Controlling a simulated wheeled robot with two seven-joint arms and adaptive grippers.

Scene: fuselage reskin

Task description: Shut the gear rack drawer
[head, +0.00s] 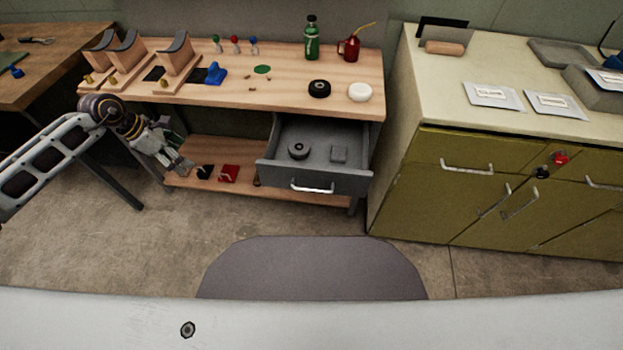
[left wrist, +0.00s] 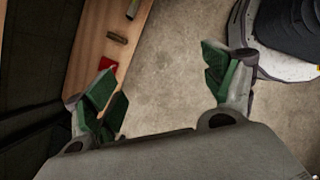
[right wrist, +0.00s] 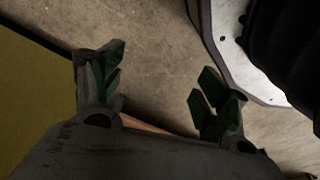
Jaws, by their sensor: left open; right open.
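The grey gear rack drawer (head: 315,182) hangs pulled out under the right half of the wooden workbench in the head view. It has a silver bar handle (head: 312,187) on its front. A dark round ring (head: 298,151) and a small grey block (head: 339,154) lie inside it. My left gripper (head: 182,166) is open and empty, left of the drawer and near the bench's lower shelf; its fingers (left wrist: 165,85) stand wide apart in the left wrist view. My right gripper (right wrist: 155,90) is open and empty over the floor in the right wrist view, and the head view does not show it.
The workbench (head: 200,96) holds wooden cradles, a green bottle (head: 311,40), a red oil can (head: 349,48) and two rolls. A red item (head: 228,173) lies on the lower shelf. An olive cabinet (head: 440,185) stands close on the drawer's right.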

